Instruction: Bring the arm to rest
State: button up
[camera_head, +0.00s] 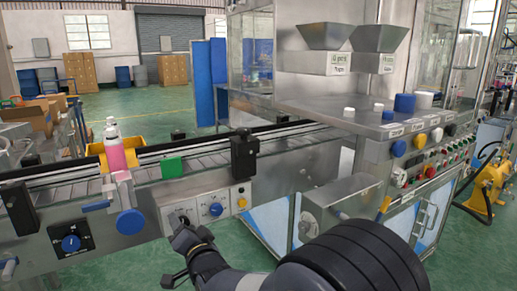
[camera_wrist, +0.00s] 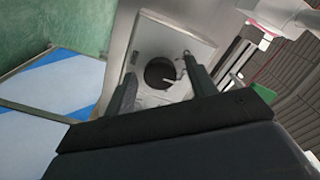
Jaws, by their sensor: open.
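My gripper (camera_head: 182,232) is in front of the conveyor's grey control box (camera_head: 226,198), low in the middle of the head view. In the wrist view my gripper (camera_wrist: 159,68) is open, with its two dark fingers spread apart. A round black knob (camera_wrist: 160,72) on a pale plate shows between the fingers. Nothing is held. I cannot tell whether the fingers touch the knob. My arm reaches in from the bottom of the head view, bent and extended toward the box.
A conveyor (camera_head: 70,190) carries a pink bottle (camera_head: 115,153) at left. A blue knob (camera_head: 216,209) and a yellow button (camera_head: 242,202) sit on the box. A steel machine (camera_head: 340,200) with buttons stands at right. Green floor (camera_head: 150,110) is open behind.

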jog(key=s+d+n+p, duration=0.5)
jog(key=s+n+p, duration=0.4)
jog(key=p, duration=0.4)
jog(key=shift+s+d+n+p, duration=0.15)
jog(key=shift+d+n+p, duration=0.2)
jog(key=shift+n+p, duration=0.05)
dwell(0.8)
